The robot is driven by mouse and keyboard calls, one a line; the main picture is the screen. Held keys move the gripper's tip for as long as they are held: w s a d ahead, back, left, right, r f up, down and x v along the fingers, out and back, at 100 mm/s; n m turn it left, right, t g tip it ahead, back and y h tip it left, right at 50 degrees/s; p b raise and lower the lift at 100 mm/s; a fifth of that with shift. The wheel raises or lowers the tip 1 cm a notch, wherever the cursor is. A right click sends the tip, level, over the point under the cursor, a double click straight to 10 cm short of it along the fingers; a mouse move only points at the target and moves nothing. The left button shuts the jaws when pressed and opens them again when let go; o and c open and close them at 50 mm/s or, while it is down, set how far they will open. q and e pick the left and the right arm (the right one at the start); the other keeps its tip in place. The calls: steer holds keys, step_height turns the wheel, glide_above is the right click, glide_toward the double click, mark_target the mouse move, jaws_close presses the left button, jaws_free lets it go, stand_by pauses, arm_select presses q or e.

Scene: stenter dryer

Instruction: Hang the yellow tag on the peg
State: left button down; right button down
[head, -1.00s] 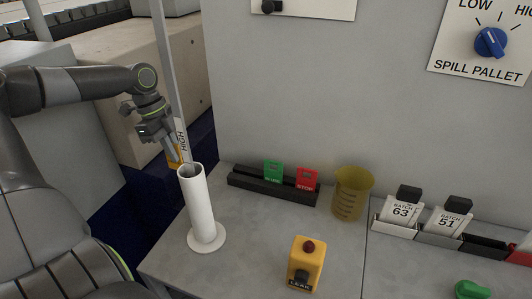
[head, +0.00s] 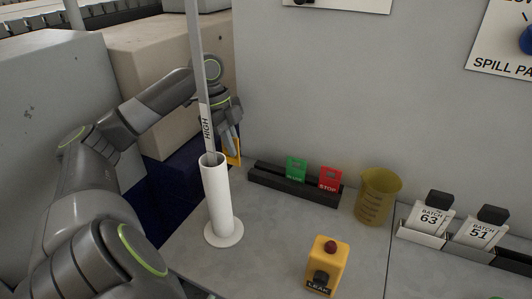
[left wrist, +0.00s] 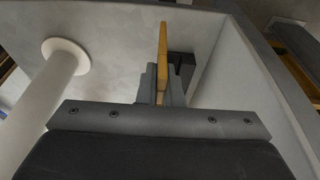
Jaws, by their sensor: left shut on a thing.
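My left gripper (head: 230,140) is shut on the yellow tag (head: 234,154), just behind and right of the white tube's top, near the wall's left edge. The tag is partly hidden by the fingers and the tube. In the left wrist view the tag (left wrist: 162,50) stands edge-on, upright between the fingertips (left wrist: 161,90). I cannot make out a peg in either view. My right gripper is not in view.
A white upright tube (head: 217,200) holds a tall strip marked HIGH (head: 206,122). A black rack (head: 300,188) holds a green tag (head: 296,168) and a red tag (head: 330,179). A yellow beaker (head: 377,197) and a yellow button box (head: 328,266) stand on the grey counter.

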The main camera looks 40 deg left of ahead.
arm_select(q)
steer(key=w+d, duration=0.1)
steer(key=d, duration=0.1)
steer(key=w+d+f, duration=0.1)
steer(key=w+d, duration=0.3)
steer(key=shift+w+d+f, duration=0.1)
steer(key=shift+d+f, duration=0.2)
steer(key=shift+d, duration=0.1)
steer(key=shift+f+p, duration=0.65)
steer(key=shift+f, duration=0.05)
steer(key=shift+f, duration=0.1)
steer(key=shift+f, duration=0.15)
steer(key=c, duration=1.6)
jaws_free()
